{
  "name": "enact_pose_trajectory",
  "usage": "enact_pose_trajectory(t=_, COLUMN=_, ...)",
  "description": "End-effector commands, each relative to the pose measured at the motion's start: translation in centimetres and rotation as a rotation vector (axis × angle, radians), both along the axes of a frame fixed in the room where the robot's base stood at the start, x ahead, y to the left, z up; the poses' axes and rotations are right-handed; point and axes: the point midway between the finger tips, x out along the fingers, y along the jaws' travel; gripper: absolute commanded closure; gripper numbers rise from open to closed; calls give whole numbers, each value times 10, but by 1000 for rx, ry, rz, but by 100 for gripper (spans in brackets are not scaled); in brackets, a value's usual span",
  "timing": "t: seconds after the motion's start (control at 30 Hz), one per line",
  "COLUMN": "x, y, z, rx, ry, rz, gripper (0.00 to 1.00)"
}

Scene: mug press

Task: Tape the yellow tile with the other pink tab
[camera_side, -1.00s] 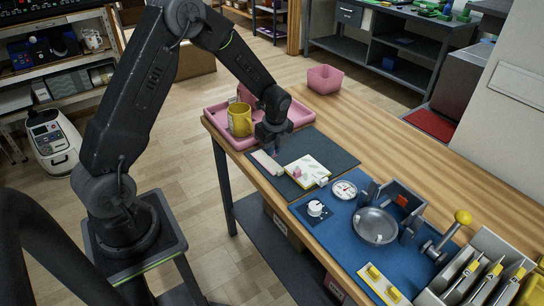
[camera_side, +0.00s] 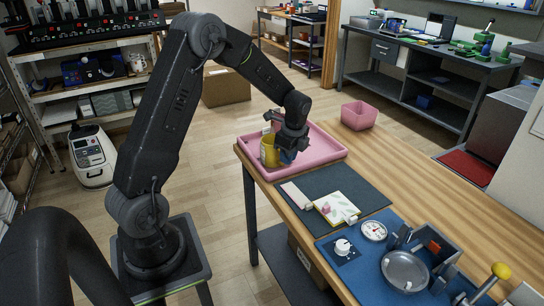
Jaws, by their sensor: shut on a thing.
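The yellow-edged white tile (camera_side: 345,206) lies on the dark mat, with a pink patch on its left part and a small white piece at its near edge. A pale pink-and-white strip (camera_side: 296,195) lies on the mat to the tile's left. My gripper (camera_side: 289,155) is above the near side of the pink tray, just right of the yellow mug, raised and clear of the tile and strip. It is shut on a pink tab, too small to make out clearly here. Its fingertips are partly lost against a bluish shape below them.
The pink tray (camera_side: 327,152) holds the yellow mug (camera_side: 269,151) and a paler item behind it. A pink bin (camera_side: 359,115) stands farther back. The blue mat (camera_side: 345,265) at the front right carries a dial and a round grey pan (camera_side: 404,270).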

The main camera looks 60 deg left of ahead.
Motion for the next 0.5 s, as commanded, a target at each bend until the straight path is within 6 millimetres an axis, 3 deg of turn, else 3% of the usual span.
enact_pose_trajectory(t=0.2, x=54, y=-39, z=-11, rx=4, ry=-4, rz=371, gripper=100)
enact_pose_trajectory(t=0.5, x=109, y=-105, z=-27, rx=11, ry=-10, rz=872, gripper=100)
